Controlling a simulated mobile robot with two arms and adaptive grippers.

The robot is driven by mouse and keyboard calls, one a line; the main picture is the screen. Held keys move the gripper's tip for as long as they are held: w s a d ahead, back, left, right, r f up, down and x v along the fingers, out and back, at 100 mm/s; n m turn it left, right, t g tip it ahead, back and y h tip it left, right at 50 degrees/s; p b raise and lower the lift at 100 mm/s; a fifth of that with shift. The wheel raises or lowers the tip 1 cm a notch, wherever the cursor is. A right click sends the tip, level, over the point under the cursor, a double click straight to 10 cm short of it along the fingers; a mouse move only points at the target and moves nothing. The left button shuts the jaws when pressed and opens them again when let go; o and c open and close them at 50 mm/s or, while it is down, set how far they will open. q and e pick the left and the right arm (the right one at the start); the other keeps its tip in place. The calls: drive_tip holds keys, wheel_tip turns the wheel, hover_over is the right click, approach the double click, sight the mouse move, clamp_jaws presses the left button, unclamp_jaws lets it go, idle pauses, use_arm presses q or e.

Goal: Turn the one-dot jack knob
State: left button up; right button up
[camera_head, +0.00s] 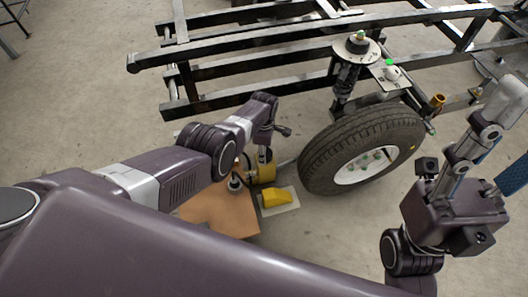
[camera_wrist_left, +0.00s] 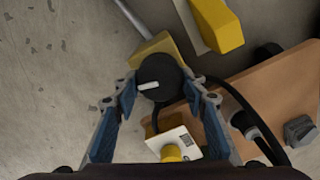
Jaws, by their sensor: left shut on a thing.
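A black round knob (camera_wrist_left: 160,70) with a white pointer mark is in the left wrist view, in front of a yellow block-shaped body. My left gripper (camera_wrist_left: 160,92) has its two blue-padded fingers closed on either side of the knob. In the head view my left gripper (camera_head: 264,153) points down at the yellow jack (camera_head: 265,172) beside the wheel, and hides part of it. No dot marking can be made out. My right gripper (camera_head: 508,140) is raised at the right edge, its fingers apart and empty, partly cut off.
A tyre (camera_head: 330,150) stands close right of the jack, under a dark metal frame (camera_head: 235,65). A yellow wedge (camera_head: 277,197) sits on a pale plate in front. A brown board (camera_head: 215,212) lies left of it. A black cable (camera_wrist_left: 240,100) runs near the left gripper.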

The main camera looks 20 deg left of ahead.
idle(0.4)
use_arm(q)
drive_tip(key=o, duration=1.2)
drive_tip(key=shift+c, duration=0.2)
drive_tip(key=shift+w+r, duration=0.1)
drive_tip(key=shift+r, duration=0.75)
wheel_tip(320, 180, up, 10)
drive_tip(key=shift+r, duration=0.15)
